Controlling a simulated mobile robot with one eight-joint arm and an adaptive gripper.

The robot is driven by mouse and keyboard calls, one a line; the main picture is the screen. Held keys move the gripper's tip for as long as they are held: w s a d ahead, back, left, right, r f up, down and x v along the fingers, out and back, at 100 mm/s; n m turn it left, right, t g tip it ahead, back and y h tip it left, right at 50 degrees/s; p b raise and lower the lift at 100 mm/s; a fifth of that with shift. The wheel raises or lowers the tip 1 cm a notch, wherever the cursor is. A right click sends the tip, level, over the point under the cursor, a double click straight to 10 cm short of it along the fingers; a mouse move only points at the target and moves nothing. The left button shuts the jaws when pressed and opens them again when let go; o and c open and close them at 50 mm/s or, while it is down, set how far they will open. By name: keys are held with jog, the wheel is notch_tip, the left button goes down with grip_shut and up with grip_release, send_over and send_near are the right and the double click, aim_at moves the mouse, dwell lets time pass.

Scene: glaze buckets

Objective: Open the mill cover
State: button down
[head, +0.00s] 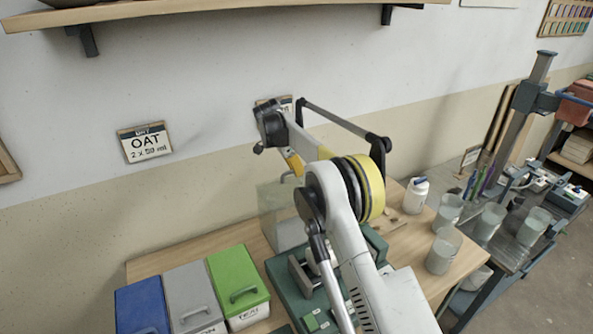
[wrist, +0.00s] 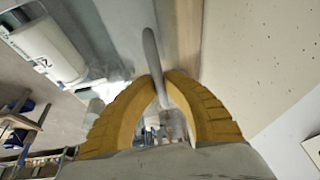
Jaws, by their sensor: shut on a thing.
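The mill cover looks to be the pale grey-green box (head: 279,222) at the back of the table in the head view, partly hidden behind my arm. A thin grey handle (head: 287,176) shows at its top. My gripper (head: 294,162) is above the box, its yellow fingers partly hidden by my arm. In the wrist view my gripper (wrist: 162,82) has its yellow fingers closed around a slim grey bar, which appears to be the handle (wrist: 149,45). I cannot tell whether the cover is raised.
Blue (head: 142,305), grey (head: 193,295) and green (head: 237,278) lidded boxes stand at the left. A dark green unit (head: 290,285) sits under my arm. A white bottle (head: 415,195) and several cloudy beakers (head: 443,250) stand right. The wall (head: 215,130) is close behind.

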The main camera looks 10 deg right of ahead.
jog(key=c, duration=1.5)
grip_release()
jog(key=shift+o, duration=0.2)
jog(key=v, duration=1.2)
jog(key=shift+d, duration=0.1)
jog(key=shift+r, duration=0.1)
